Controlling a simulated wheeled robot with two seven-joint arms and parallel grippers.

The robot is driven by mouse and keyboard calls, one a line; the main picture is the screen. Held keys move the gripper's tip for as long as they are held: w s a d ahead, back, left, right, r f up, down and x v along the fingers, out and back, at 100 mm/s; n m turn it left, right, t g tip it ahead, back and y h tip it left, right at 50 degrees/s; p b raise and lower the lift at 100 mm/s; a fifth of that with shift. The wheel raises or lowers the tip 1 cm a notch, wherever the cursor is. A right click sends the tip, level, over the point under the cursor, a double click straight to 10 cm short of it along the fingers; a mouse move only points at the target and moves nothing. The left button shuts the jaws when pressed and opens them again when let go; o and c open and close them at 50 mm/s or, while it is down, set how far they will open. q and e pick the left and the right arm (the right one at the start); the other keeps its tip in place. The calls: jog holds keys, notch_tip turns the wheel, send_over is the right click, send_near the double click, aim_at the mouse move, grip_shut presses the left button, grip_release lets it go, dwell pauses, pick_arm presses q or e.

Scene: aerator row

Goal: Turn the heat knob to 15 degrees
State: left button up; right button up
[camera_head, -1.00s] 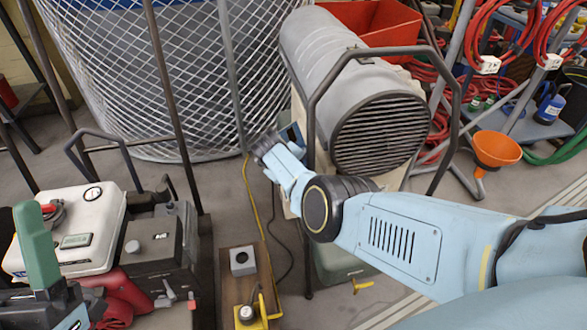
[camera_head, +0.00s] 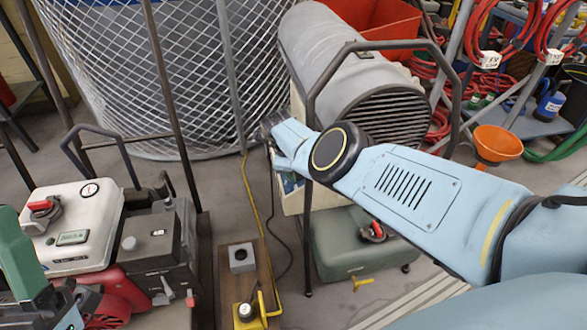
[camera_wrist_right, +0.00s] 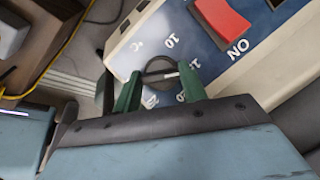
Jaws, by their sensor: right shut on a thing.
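The heat knob (camera_wrist_right: 160,72) is a dark round knob on the heater's blue control panel (camera_wrist_right: 205,60). It has a white pointer line and numbers printed around it. The pointer faces right in the right wrist view, near the 15 mark; the exact degree cannot be read. My right gripper (camera_wrist_right: 158,88) has its green fingers on either side of the knob and is shut on it. In the head view my right gripper (camera_head: 272,125) is at the panel of the grey heater (camera_head: 330,55), and my wrist hides the knob. My left gripper (camera_head: 22,255) shows only partly at the lower left.
A red ON switch (camera_wrist_right: 222,16) sits close to the knob. A bent frame bar (camera_head: 390,45) runs around the heater. A green tank (camera_head: 350,245) is below it, a wire mesh cage (camera_head: 150,70) behind, and an engine unit (camera_head: 75,225) at the left.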

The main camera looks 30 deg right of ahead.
dwell(0.3)
jog(key=o, duration=1)
jog(key=shift+r, duration=0.1)
